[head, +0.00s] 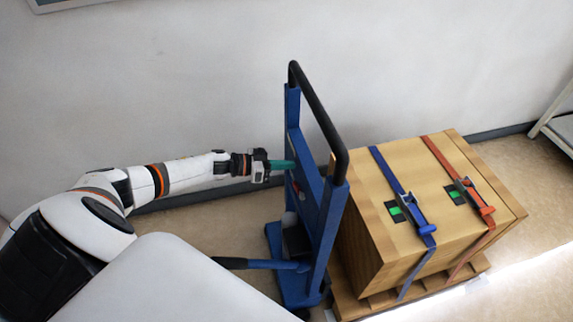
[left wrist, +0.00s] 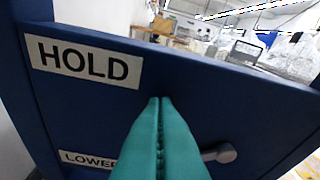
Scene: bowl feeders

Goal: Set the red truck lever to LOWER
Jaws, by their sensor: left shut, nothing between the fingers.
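The truck (head: 312,225) is blue with a black push handle, and stands upright in the middle of the head view. A small red part, perhaps the lever (head: 296,188), shows on its panel just below my left gripper (head: 291,165). In the left wrist view my gripper's teal fingers (left wrist: 160,100) are shut and empty, in front of the blue panel (left wrist: 225,105). A HOLD label (left wrist: 83,62) is at upper left, and a LOWER label (left wrist: 88,160) is below, partly hidden by the fingers. A grey rounded piece (left wrist: 221,153) sticks out right of the fingers. The lever's setting cannot be told.
A wooden crate (head: 400,160) with a blue strap (head: 395,185) and a red strap (head: 455,172) sits on a pallet (head: 345,300) right of the truck. A wall is close behind. A blue and black pedal bar (head: 255,264) sticks out left at the truck's base.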

